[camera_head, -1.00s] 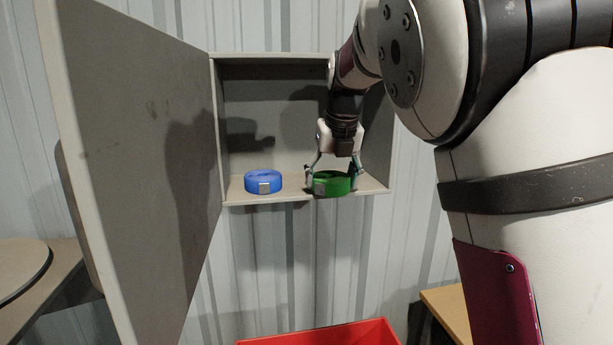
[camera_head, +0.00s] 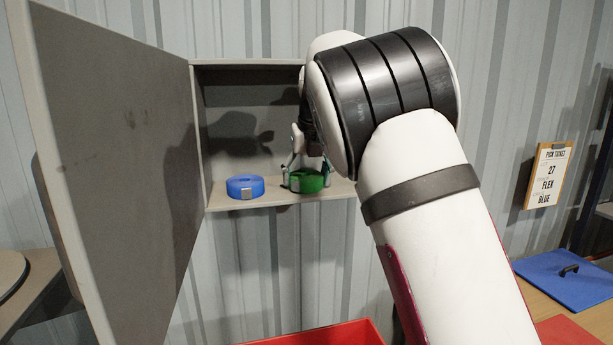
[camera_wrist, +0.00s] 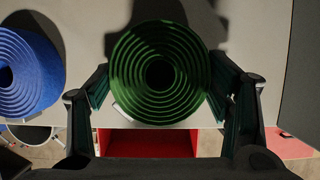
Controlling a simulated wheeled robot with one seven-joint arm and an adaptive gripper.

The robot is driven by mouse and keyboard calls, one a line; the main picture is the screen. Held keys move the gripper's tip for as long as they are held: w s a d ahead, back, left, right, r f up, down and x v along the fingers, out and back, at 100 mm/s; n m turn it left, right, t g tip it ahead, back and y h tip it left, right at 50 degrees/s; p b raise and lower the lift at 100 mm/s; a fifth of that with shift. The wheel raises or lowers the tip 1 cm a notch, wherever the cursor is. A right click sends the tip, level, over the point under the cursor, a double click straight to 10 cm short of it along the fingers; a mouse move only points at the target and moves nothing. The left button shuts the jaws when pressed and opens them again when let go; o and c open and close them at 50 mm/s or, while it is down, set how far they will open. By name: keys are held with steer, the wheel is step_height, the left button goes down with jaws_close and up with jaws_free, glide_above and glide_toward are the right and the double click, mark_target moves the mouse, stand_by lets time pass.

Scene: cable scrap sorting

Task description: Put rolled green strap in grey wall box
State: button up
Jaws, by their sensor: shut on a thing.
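The rolled green strap (camera_head: 308,181) is at the floor of the grey wall box (camera_head: 250,67), toward its right side. In the wrist view the green strap (camera_wrist: 160,72) shows as a spiral between the two fingers. My gripper (camera_head: 306,176) is shut on it, one finger at each side; the wrist view shows my gripper (camera_wrist: 160,95) too. Whether the strap bears fully on the box floor I cannot tell. The box door (camera_head: 120,170) stands wide open on the left. My arm hides the right part of the box.
A rolled blue strap (camera_head: 245,187) lies on the box floor left of the green one, with a gap between. A red bin (camera_head: 330,335) is below the box.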

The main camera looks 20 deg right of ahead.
steer(key=shift+f, duration=0.1)
steer(key=o, duration=1.3)
